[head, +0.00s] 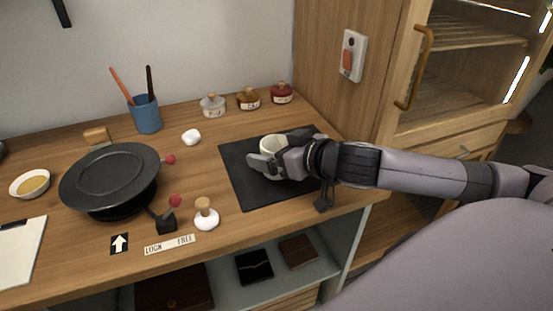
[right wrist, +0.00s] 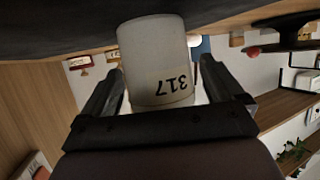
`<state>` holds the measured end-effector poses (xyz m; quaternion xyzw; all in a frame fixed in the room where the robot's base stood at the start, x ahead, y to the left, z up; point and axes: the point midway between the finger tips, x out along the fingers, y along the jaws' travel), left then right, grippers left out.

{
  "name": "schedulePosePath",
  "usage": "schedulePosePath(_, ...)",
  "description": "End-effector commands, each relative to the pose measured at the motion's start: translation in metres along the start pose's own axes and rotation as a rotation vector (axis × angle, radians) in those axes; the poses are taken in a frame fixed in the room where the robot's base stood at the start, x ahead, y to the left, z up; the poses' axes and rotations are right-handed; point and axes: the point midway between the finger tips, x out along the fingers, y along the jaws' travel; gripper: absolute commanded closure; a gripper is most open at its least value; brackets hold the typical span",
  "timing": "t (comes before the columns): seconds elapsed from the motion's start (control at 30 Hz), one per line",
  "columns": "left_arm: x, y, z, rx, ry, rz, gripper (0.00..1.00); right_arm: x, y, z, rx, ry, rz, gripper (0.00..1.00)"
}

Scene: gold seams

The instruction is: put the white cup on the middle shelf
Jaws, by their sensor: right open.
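The white cup (head: 272,144) stands on the dark mat (head: 245,188) on the counter, partly hidden by my right gripper (head: 279,155). In the right wrist view, which is upside down, the cup (right wrist: 155,55) carries the dark digits 317 and lies between the two fingers of my gripper (right wrist: 168,90). The fingers are open, one on either side of the cup. My left gripper is not in view.
Several small jars (head: 248,98) line the back. A cabinet handle (head: 414,70) projects at the right. Open shelving lies below the counter.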

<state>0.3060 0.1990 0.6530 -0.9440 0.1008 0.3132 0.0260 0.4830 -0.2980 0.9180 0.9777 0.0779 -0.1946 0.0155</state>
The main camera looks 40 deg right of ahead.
Motion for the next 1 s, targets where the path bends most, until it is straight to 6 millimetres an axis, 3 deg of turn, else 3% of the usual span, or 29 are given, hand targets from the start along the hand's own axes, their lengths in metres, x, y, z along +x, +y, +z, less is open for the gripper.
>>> schedulePosePath(0.07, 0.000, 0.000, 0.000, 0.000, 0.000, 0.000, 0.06, 0.000, 0.000, 0.000, 0.000, 0.000, 0.000, 0.05)
schedulePosePath(0.1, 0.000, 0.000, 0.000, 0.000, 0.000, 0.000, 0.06, 0.000, 0.000, 0.000, 0.000, 0.000, 0.000, 0.12)
schedulePosePath(0.27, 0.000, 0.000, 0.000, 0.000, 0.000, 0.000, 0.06, 0.000, 0.000, 0.000, 0.000, 0.000, 0.000, 0.64)
schedulePosePath(0.3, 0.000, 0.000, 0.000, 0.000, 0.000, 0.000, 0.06, 0.000, 0.000, 0.000, 0.000, 0.000, 0.000, 0.67)
schedulePosePath(0.73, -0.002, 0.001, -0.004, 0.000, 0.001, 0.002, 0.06, -0.005, 0.000, -0.012, -0.001, 0.005, 0.002, 0.67)
schedulePosePath(0.87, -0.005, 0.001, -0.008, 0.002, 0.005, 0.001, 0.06, -0.013, 0.000, -0.031, -0.002, 0.006, 0.000, 0.67)
schedulePosePath(1.0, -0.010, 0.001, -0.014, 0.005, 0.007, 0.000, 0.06, -0.026, 0.000, -0.064, -0.003, 0.009, 0.001, 0.67)
